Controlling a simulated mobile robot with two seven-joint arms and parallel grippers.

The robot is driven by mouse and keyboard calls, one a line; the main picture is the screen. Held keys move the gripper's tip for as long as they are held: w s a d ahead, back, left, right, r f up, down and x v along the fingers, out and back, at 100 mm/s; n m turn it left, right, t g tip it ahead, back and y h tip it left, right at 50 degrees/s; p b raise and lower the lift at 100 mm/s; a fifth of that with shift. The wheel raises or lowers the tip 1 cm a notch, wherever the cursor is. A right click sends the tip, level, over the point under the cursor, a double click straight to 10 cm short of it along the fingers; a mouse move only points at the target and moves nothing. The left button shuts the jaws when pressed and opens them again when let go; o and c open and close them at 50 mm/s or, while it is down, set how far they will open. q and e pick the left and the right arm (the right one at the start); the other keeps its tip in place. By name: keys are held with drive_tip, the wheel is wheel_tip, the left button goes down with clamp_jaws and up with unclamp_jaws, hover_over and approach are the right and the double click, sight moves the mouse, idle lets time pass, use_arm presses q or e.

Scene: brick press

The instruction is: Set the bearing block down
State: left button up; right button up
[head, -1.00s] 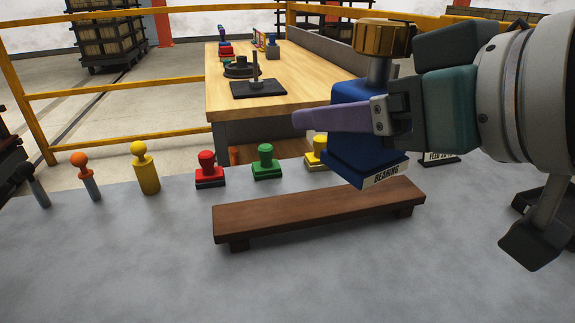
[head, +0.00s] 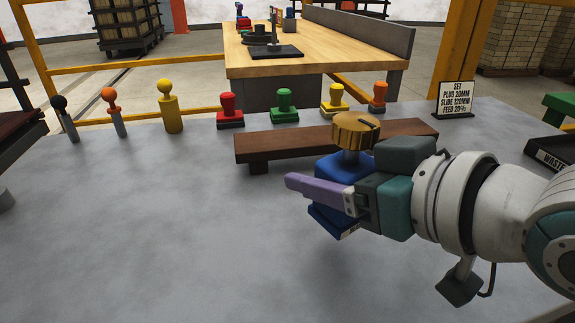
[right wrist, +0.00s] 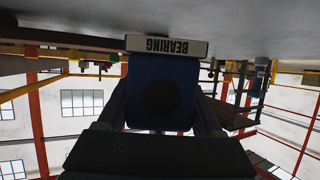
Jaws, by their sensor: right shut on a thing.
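The bearing block is blue (head: 332,220) with a brass knurled knob (head: 354,130) on a short post. My right gripper (head: 316,190) is shut on it, one purple finger showing along its near side. The block is upright, low over the grey table in front of the brown wooden rail; I cannot tell whether its base touches the table. In the right wrist view the block (right wrist: 160,92) sits between the fingers, its white BEARING label (right wrist: 166,46) close to the grey surface. In the head view the label is mostly hidden. My left gripper is out of view.
The low brown rail (head: 262,152) stands behind the block. Several coloured stamps and knobbed pegs, such as the red stamp (head: 230,112), line the table's back. A settings sign (head: 454,100) and a black waste tray (head: 550,158) are at right. The grey table (head: 150,230) is clear at left and front.

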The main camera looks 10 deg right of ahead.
drive_tip(key=shift+f+b, duration=0.85)
drive_tip(key=shift+f, duration=1.45)
drive_tip(key=shift+f, duration=0.2)
drive_tip(key=o, duration=1.5)
drive_tip(key=shift+o, duration=0.2)
drive_tip(key=shift+r, duration=0.15)
drive_tip(key=shift+s+d+r, duration=0.1)
drive_tip(key=shift+s+r, duration=0.05)
drive_tip(key=shift+s, duration=0.15)
drive_tip(key=p+v, duration=0.3)
drive_tip(key=v, duration=0.8)
drive_tip(key=shift+s+d, duration=0.1)
drive_tip(key=shift+s, duration=0.1)
